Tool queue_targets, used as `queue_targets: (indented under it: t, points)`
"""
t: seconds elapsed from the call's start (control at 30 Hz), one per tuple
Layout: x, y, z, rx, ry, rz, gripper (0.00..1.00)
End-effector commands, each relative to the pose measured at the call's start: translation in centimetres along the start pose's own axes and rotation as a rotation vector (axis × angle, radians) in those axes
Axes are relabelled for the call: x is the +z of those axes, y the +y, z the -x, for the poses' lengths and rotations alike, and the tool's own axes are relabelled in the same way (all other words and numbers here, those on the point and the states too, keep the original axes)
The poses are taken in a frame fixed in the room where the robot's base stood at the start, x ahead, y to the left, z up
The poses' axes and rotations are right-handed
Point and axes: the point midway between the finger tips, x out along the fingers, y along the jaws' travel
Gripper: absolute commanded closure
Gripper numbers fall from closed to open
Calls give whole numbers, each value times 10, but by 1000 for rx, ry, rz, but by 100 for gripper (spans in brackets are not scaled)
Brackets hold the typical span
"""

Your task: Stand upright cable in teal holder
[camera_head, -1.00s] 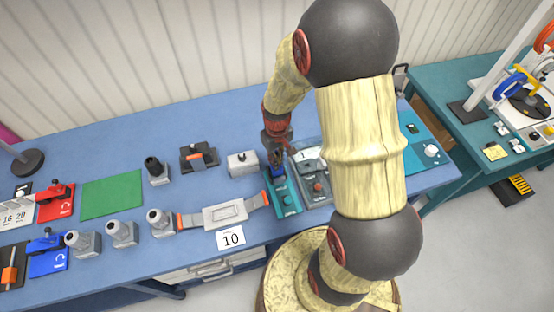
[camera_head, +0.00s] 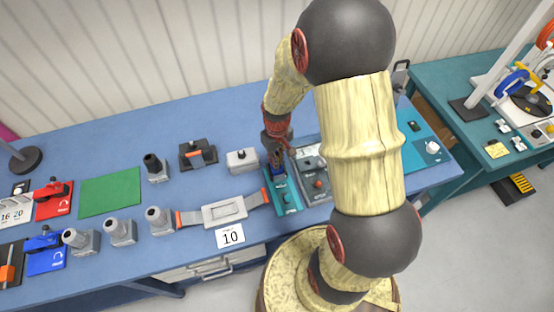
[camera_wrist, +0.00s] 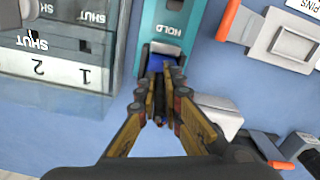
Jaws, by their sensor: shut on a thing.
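The teal holder (camera_head: 287,200), marked HOLD, lies on the blue bench in the head view. It also shows at the top of the wrist view (camera_wrist: 150,30), with a grey socket at its near end. My gripper (camera_head: 277,164) is over the far end of this holder. In the wrist view, my gripper (camera_wrist: 159,80) is shut on a small dark blue piece (camera_wrist: 155,64), which seems to be the cable's end. The fingers hide most of the cable. I cannot tell whether it is upright or seated in the socket.
A grey box (camera_head: 242,161) stands left of the holder. A grey device with orange-tipped straps (camera_head: 224,210) lies beside it. A panel with a clear cover (camera_wrist: 55,75) marked SHUT is close on the other side. The green mat (camera_head: 110,193) is bare.

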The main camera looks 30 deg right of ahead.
Motion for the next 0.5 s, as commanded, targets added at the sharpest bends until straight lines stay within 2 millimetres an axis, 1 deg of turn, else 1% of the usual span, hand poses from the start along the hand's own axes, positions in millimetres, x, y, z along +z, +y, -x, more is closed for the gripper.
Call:
queue_targets:
  t: [0.23,0.5]
  points:
    - [0,0,-11,0,1,0,100]
    - [0,0,-11,0,1,0,100]
